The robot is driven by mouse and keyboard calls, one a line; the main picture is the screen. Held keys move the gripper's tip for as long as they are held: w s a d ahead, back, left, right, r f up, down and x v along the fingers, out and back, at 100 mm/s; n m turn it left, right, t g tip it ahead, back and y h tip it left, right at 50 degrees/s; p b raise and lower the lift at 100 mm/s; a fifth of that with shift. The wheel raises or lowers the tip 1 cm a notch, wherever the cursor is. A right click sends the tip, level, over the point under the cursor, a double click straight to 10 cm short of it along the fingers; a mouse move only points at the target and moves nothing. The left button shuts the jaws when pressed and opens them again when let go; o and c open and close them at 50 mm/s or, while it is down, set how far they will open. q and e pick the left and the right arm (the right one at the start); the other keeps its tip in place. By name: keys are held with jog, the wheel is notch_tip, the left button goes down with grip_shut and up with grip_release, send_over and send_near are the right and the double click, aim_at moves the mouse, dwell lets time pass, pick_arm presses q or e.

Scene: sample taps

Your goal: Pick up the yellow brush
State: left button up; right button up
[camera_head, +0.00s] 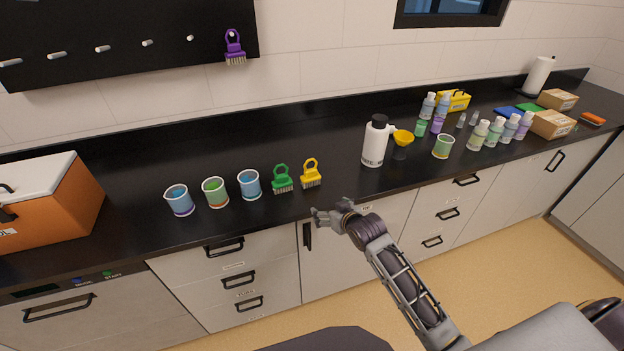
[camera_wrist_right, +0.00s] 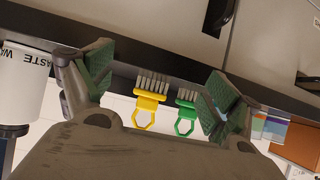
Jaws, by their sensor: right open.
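The yellow brush (camera_head: 311,174) stands upright on the black counter, bristles down and its ring handle up. It stands near the counter's front edge, just right of the green brush (camera_head: 282,179). My right gripper (camera_head: 327,218) is open and empty, in front of the counter edge and apart from the yellow brush. In the right wrist view the yellow brush (camera_wrist_right: 149,98) shows between the two open fingers (camera_wrist_right: 152,88), some way beyond them, with the green brush (camera_wrist_right: 187,110) beside it. My left gripper is not in view.
Several beakers (camera_head: 249,185) stand left of the brushes. A white waste bottle (camera_head: 376,143) and a yellow funnel (camera_head: 403,137) stand to the right. An orange box (camera_head: 62,212) is at the left end. A purple brush (camera_head: 234,46) hangs on the pegboard. The counter behind the brushes is clear.

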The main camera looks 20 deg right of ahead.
jog(key=t, duration=0.2)
send_near(312, 175)
jog(key=shift+s+d+r, duration=0.1)
jog(key=shift+s+d, duration=0.25)
jog(key=shift+s, duration=0.25)
jog(key=shift+s+d+r, duration=0.1)
jog(key=shift+s+d, duration=0.25)
jog(key=shift+s, duration=0.2)
jog(key=shift+w+f, duration=0.1)
jog(key=shift+w, duration=0.05)
jog(key=shift+a+x, duration=0.2)
jog(key=shift+x, duration=3.95)
jog(key=shift+w, duration=0.15)
jog(key=shift+w+a+f+p, duration=0.15)
jog(key=shift+w+a, duration=0.15)
jog(key=shift+w, duration=0.35)
jog(key=shift+w+a+f+p, duration=0.2)
jog(key=shift+w+a, duration=0.1)
jog(key=shift+w, duration=0.35)
jog(key=shift+x, duration=1.1)
jog(key=shift+s, duration=0.1)
